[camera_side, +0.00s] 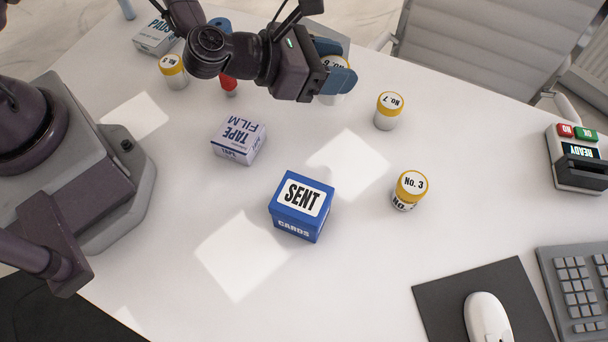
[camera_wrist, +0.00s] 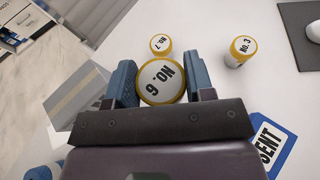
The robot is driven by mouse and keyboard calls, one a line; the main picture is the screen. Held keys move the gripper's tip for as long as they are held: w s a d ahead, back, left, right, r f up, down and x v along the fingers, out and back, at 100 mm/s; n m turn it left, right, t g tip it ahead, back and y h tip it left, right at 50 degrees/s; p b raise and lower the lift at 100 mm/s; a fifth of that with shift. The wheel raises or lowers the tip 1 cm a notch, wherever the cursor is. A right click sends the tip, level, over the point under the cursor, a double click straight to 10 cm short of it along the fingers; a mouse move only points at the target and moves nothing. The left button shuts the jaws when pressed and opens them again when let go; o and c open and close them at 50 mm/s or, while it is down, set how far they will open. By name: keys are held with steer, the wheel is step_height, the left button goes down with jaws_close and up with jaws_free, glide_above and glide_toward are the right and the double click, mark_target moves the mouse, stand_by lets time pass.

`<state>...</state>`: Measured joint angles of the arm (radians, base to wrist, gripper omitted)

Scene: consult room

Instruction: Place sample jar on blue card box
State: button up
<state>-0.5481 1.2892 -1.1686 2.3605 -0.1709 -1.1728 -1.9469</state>
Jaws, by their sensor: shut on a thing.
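My gripper (camera_side: 338,80) is at the back of the table, shut on a white sample jar with a yellow-rimmed lid. The blue card box (camera_side: 296,212), marked SENT and CARDS, stands mid-table, nearer the side camera than my gripper. Its top is clear. Its corner shows at lower right in the wrist view (camera_wrist: 285,158).
Jars No. 7 (camera_side: 389,111) and No. 3 (camera_side: 410,190) stand right of my gripper and the box. A tape film box (camera_side: 239,140), another jar (camera_side: 173,71) and a red-topped item (camera_side: 229,85) are left. A card reader (camera_side: 577,158), mouse (camera_side: 487,318) and keyboard (camera_side: 580,290) are far right.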

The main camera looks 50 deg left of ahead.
steer(key=s+d+r+m+g+h, duration=0.2)
steer(key=s+d+m+g+h, duration=0.2)
steer(key=s+d+m+h, duration=0.15)
steer(key=m+g+h, duration=0.2)
steer(key=m+g, duration=0.5)
steer(key=g, duration=0.1)
glide_above(302, 197)
steer(key=shift+f, duration=2.85)
steer(key=o, duration=0.9)
steer(key=shift+f, duration=0.1)
